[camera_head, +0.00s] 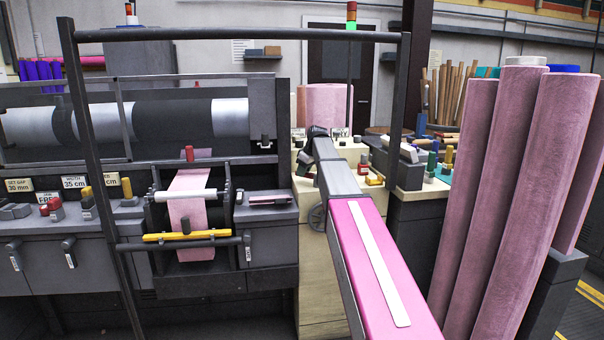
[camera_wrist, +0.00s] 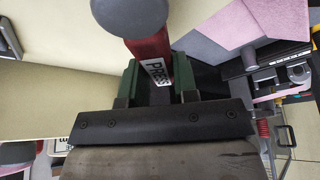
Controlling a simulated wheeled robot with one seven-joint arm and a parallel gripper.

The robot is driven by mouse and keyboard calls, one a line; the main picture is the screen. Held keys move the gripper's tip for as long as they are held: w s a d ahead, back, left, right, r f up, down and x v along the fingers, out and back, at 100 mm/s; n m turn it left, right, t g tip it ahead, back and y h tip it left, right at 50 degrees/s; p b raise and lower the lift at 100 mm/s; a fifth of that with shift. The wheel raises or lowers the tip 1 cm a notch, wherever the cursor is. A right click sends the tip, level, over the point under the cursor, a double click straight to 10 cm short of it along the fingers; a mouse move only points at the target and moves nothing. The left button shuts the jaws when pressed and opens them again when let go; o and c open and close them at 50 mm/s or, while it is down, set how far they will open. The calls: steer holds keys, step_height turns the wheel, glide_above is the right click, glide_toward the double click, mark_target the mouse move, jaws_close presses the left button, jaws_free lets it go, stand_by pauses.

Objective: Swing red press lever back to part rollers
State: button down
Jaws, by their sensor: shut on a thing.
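The red press lever (camera_wrist: 147,46) shows in the wrist view, with a round grey knob at its end and a white label reading PRESS. My gripper (camera_wrist: 151,76) has its green fingers on either side of the lever, shut on it just below the knob. In the head view my arm reaches to the bench right of the roller machine, and the lever cannot be made out there. A white roller (camera_head: 184,195) lies across a pink felt strip (camera_head: 187,222) in the machine. Whether the rollers are parted cannot be told.
A dark upright frame (camera_head: 235,36) spans the machine. Tall pink felt rolls (camera_head: 497,190) stand close on the right of my arm. A yellow bar (camera_head: 186,235) crosses the machine's front. Small blocks and knobs sit on the bench right of my arm.

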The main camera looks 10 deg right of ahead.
steer(key=m, duration=0.1)
steer(key=w+d+m+h, duration=0.1)
steer(key=m, duration=0.1)
steer(key=d+m+t, duration=0.1)
steer(key=shift+w+m+h, duration=0.3)
steer(key=shift+w+d+m+h, duration=0.15)
steer(key=shift+d+m+h, duration=0.4)
steer(key=shift+m, duration=0.55)
steer(key=shift+w+d+m+h, duration=0.15)
steer(key=shift+d+m+h, duration=0.1)
steer(key=shift+d+m, duration=0.65)
steer(key=shift+a, duration=0.15)
steer(key=c, duration=0.9)
jaws_free()
steer(key=shift+r, duration=0.1)
steer(key=v, duration=1)
steer(key=shift+s+r, duration=0.25)
steer(key=shift+s, duration=0.05)
steer(key=shift+s, duration=0.1)
